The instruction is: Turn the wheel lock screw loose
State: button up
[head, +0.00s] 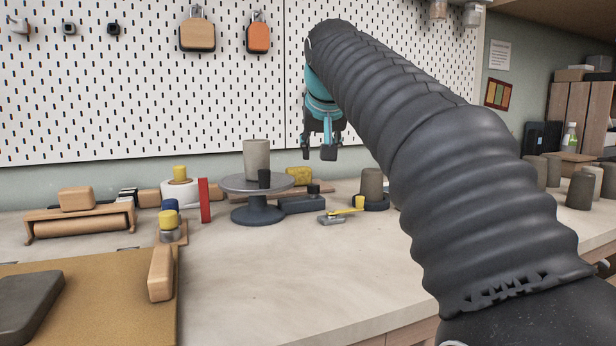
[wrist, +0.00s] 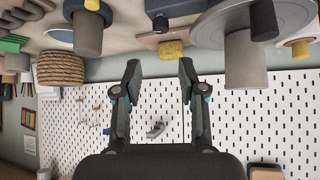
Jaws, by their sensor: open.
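The wheel (head: 257,213) is a grey round disc on a flared foot on the bench, with a grey clay cylinder (head: 256,158) standing on it. A small black knob (head: 264,178) shows at its front edge; I cannot tell whether this is the lock screw. Another black knob (head: 313,189) stands on a dark block (head: 301,204) to the right. In the wrist view, the disc (wrist: 210,27), the cylinder (wrist: 245,68) and the block's knob (wrist: 160,23) appear upside down. My gripper (head: 318,153) is open and empty, high above the bench, right of the wheel; its fingers (wrist: 160,70) touch nothing.
A red upright bar (head: 204,200) and a white round piece with a yellow top (head: 180,190) stand left of the wheel. The front middle bench is clear.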

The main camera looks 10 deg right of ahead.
aim_at(314, 185)
jog(key=x, duration=0.7)
jog(key=b+x, duration=0.1)
jog(key=x, duration=0.6)
jog(key=shift+w+r, duration=0.1)
jog(key=shift+w, duration=0.25)
grip_shut()
